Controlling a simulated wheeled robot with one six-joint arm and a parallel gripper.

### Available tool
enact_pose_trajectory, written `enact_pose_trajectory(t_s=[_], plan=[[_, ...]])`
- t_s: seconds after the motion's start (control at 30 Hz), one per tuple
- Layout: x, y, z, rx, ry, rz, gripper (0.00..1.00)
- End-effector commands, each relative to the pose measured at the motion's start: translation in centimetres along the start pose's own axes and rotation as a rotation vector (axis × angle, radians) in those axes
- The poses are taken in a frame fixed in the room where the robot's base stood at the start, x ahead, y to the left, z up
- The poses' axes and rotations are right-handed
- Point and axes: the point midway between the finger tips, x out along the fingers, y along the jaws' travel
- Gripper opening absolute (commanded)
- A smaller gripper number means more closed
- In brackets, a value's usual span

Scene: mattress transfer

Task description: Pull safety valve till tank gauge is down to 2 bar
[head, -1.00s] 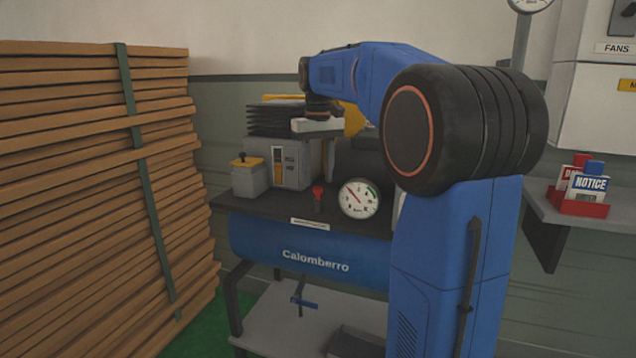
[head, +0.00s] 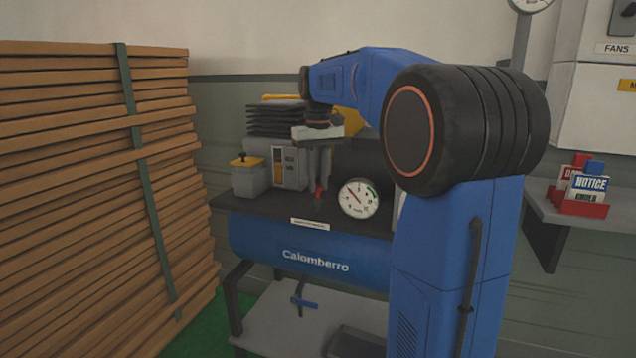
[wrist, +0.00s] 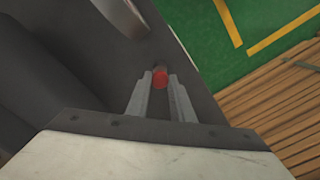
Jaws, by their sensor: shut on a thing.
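The red safety valve (head: 319,191) stands upright on the dark top above the blue Calomberro tank (head: 316,256). My gripper (head: 318,186) reaches straight down over it and is shut on it. The wrist view shows the red valve head (wrist: 160,77) between my two grey fingertips. The fingers hide part of the valve in the head view. The round tank gauge (head: 358,199) is just right of the valve, white with a dark needle and a green band at upper right. Its needle points to the upper left; the exact reading is too small to tell.
A grey box with a yellow top (head: 248,177) and a grey unit (head: 290,167) stand left of the valve. A wooden slat stack (head: 80,200) fills the left side. A shelf (head: 560,212) with notice signs is at right.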

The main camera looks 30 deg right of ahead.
Motion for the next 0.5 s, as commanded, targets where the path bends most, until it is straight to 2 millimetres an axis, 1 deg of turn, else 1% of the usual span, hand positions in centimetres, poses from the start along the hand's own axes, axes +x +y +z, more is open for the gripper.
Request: enact_pose_trajectory(t_s=[0.03, 0.1, 0.3, 0.33, 0.4, 0.5], plan=[[-0.59, 0.01, -0.06, 0.0, 0.002, 0.001, 0.0], [-1.04, 0.01, -0.03, 0.0, 0.001, 0.0, 0.0], [-1.0, 0.01, -0.01, 0.0, 0.001, 0.0, 0.0], [-1.0, 0.01, -0.01, 0.0, 0.001, 0.0, 0.25], [-1.0, 0.01, -0.01, 0.0, 0.001, 0.0, 0.4], [-0.99, 0.01, -0.01, 0.0, 0.001, 0.0, 0.4]])
